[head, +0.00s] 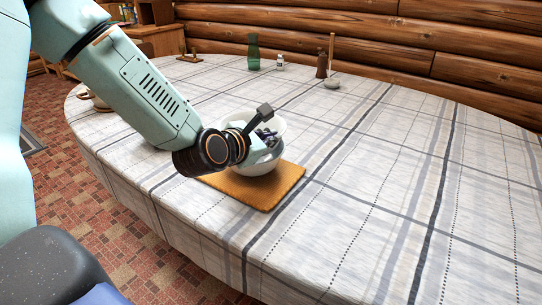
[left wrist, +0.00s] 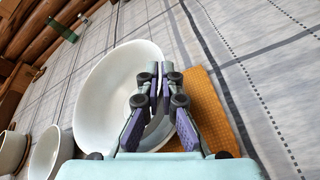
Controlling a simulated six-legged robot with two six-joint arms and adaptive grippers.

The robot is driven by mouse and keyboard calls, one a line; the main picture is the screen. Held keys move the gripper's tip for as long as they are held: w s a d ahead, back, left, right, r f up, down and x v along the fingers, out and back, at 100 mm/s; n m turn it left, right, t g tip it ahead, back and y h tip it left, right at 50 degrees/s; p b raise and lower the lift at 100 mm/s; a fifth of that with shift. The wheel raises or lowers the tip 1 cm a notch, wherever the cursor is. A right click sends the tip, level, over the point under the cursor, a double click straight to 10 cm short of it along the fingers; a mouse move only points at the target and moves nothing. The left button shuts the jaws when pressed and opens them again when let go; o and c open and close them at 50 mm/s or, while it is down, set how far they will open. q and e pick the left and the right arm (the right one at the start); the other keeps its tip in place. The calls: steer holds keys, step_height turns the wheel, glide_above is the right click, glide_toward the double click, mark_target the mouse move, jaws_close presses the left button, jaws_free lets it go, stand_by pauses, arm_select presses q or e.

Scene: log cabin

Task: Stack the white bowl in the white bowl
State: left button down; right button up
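My left gripper (head: 266,127) reaches from the left over the orange mat. In the left wrist view its fingers (left wrist: 160,70) are close together across the right rim of a white bowl (left wrist: 103,95), one inside and one outside. This bowl is tilted, with its hollow visible and empty. In the head view its pale rim (head: 279,122) shows behind the fingers. A white rounded bowl wall (head: 262,168) shows lower down, over the mat; the gripper hides where the two surfaces meet, so I cannot tell whether they touch. My right gripper is not in view.
The orange mat (head: 286,184) lies near the table's front edge. A white bowl (left wrist: 47,152) and another white vessel (left wrist: 12,151) stand to the left. A green glass (head: 253,55), small bottle (head: 280,62) and brown mill (head: 321,66) stand at the back. The tablecloth right of the mat is clear.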

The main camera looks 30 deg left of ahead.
arm_select(q)
step_height(320, 180, down, 4)
steer(key=shift+f+b, duration=0.1)
steer(key=shift+b, duration=0.95)
steer(key=c, duration=1.8)
jaws_free()
steer(key=shift+o, duration=1.4)
steer(key=shift+s, duration=0.1)
